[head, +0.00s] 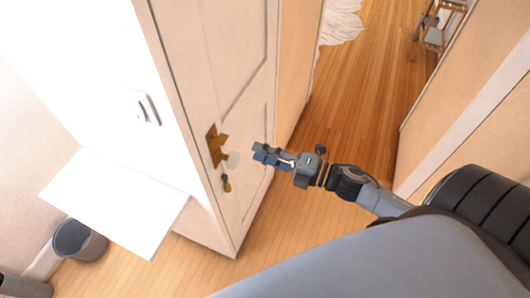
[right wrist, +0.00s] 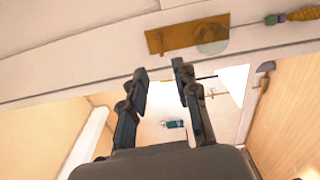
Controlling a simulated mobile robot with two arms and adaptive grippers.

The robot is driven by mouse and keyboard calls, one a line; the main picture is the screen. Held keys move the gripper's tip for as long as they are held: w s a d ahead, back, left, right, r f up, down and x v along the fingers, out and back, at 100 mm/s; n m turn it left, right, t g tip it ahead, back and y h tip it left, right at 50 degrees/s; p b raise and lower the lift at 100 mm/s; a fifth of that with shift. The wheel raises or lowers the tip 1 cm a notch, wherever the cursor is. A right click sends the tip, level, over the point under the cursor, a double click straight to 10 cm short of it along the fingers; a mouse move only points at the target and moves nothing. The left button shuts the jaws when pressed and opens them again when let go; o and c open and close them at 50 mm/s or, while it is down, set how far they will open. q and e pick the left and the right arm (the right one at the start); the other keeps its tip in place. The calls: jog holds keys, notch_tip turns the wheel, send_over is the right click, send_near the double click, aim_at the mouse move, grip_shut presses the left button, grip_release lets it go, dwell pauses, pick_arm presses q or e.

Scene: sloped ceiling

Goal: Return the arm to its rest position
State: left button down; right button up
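My right gripper (head: 262,155) is out in front of a white panelled door (head: 222,60), close to its brass handle plate (head: 214,146) and pale round knob (head: 233,160). In the right wrist view the two fingers of the gripper (right wrist: 160,75) stand apart with nothing between them. The brass plate (right wrist: 185,36) and the translucent knob (right wrist: 211,46) lie beyond the fingertips, apart from them. My right arm (head: 375,195) reaches in from the lower right. My left gripper is not in view.
A white panel (head: 115,205) juts out at the left, above a dark grey bin (head: 78,240). A beige wall (head: 470,80) bounds the right side. Open wooden floor (head: 365,90) runs between door and wall. A white fluffy rug (head: 341,22) lies farther back.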

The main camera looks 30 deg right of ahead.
jog(key=shift+d, duration=0.1)
dwell(0.4)
jog(key=s+d+f+m+g+h+b, duration=0.1)
jog(key=s+d+f+m+h, duration=0.3)
jog(key=f, duration=0.7)
jog(key=d+f+m+g+h+b, duration=0.1)
jog(key=d+f+m+h, duration=0.15)
jog(key=f+m, duration=0.6)
jog(key=s+d+f+m+g+h+b, duration=0.1)
jog(key=s+d+f+m+h+b, duration=0.2)
jog(key=f, duration=1.1)
jog(key=s+a+f+m+g+h, duration=0.15)
jog(key=s+f+m+g, duration=0.3)
jog(key=s+f, duration=0.85)
jog(key=s+a+f+m+g, duration=0.2)
jog(key=s+a+f, duration=0.1)
jog(key=s+f, duration=0.2)
jog(key=s+a+f+m+g+b, duration=0.1)
jog(key=s+a+f+m+g, duration=0.1)
jog(key=s+f, duration=0.3)
jog(key=s+a+g, duration=0.1)
jog(key=s, duration=0.3)
jog(key=shift+s+f+g, duration=0.35)
